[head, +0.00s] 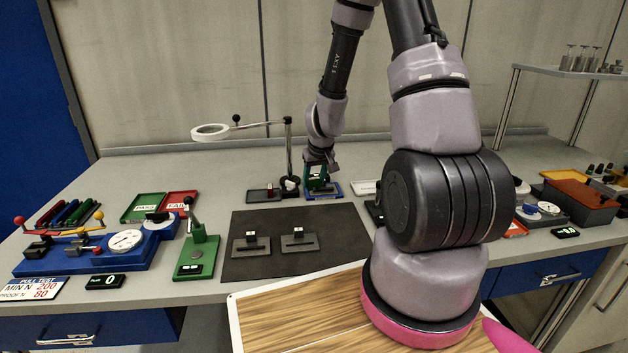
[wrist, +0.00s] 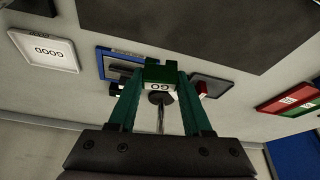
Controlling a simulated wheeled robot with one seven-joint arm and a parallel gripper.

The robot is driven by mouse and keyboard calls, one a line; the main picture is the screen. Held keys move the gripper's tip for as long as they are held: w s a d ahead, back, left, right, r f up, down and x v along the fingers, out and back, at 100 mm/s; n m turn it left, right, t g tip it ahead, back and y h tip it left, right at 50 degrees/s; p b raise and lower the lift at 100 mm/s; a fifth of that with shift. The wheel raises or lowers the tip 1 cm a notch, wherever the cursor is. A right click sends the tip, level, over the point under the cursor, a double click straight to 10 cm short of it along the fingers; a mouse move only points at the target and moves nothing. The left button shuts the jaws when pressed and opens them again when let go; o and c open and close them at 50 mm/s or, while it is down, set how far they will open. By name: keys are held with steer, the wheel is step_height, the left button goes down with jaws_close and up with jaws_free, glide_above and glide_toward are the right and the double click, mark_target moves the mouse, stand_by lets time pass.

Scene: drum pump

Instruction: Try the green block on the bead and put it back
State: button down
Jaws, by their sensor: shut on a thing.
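My gripper (head: 319,178) is shut on the green block (wrist: 160,73), which has a white label reading GO in the wrist view. In that view the green fingers (wrist: 160,88) close on its two sides. In the head view the gripper is at the back of the bench, over or close to a blue-edged tray (head: 331,194); I cannot tell whether the block touches it. The blue-edged tray (wrist: 101,63) also shows in the wrist view. Two grey plates (head: 247,244) (head: 299,240) with small dark labelled blocks sit on the dark mat. I cannot make out the bead.
A dark tray (head: 256,196) with a red block (head: 270,192) is left of my gripper. A magnifier (head: 211,131) on a post (head: 288,150) stands close beside it. A white GOOD tray (wrist: 42,50) lies on the other side. The dark mat (head: 290,270) has free room.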

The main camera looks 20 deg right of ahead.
steer(key=shift+d, duration=0.1)
steer(key=shift+w, duration=0.15)
steer(key=shift+w+f+n, duration=0.1)
steer(key=shift+w+n, duration=0.2)
steer(key=shift+n, duration=0.2)
steer(key=w+d+n+g+y, duration=0.1)
steer(key=w+d+n, duration=0.1)
steer(key=n, duration=0.2)
steer(key=w+d+n+g+y, duration=0.1)
steer(key=w+n+y, duration=0.1)
steer(key=w+n, duration=0.1)
steer(key=w+d+n+g+y, duration=0.1)
steer(key=w+d+n, duration=0.1)
steer(key=n, duration=0.4)
steer(key=shift+w+d+f, duration=0.15)
steer(key=shift+w+d, duration=0.15)
steer(key=shift+w, duration=0.45)
steer(key=shift+w+d+n, duration=0.1)
steer(key=shift+d+n, duration=0.45)
steer(key=shift+n, duration=0.25)
steer(key=shift+d+f+g+y, duration=0.1)
steer(key=shift+f+g+y, duration=0.1)
steer(key=shift+g+y, duration=0.1)
steer(key=shift+f, duration=1.1)
